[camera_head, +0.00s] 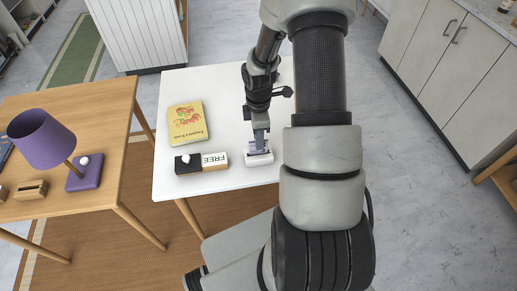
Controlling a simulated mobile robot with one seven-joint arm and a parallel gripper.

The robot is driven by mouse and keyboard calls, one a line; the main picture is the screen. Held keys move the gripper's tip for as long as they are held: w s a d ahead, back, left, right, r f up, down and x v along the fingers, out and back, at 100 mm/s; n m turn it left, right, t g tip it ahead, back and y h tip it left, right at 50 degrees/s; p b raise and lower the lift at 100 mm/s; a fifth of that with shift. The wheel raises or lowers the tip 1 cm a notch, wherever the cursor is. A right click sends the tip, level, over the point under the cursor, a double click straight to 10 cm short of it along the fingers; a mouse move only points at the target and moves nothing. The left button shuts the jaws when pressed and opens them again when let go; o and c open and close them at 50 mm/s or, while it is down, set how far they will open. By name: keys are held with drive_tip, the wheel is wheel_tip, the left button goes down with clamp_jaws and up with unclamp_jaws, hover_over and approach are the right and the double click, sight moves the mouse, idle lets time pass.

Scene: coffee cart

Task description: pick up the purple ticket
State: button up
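A purple ticket (257,147) appears as a small pale purple patch at a white holder (259,159) near the front edge of the white table. My gripper (260,139) points down right over the holder, at the ticket. Its fingers overlap the ticket in the picture, and they hide part of it. I cannot tell whether the fingers are open or shut on the ticket.
A wooden table at left bears a purple lamp (42,138) and a wooden block (31,190).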

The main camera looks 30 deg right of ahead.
drive_tip(key=shift+f, duration=2)
clamp_jaws()
wheel_tip(320, 180, up, 10)
drive_tip(key=shift+r+p, duration=0.1)
drive_tip(key=shift+p, duration=0.35)
drive_tip(key=shift+r+p, duration=1.95)
drive_tip(key=shift+r, duration=0.5)
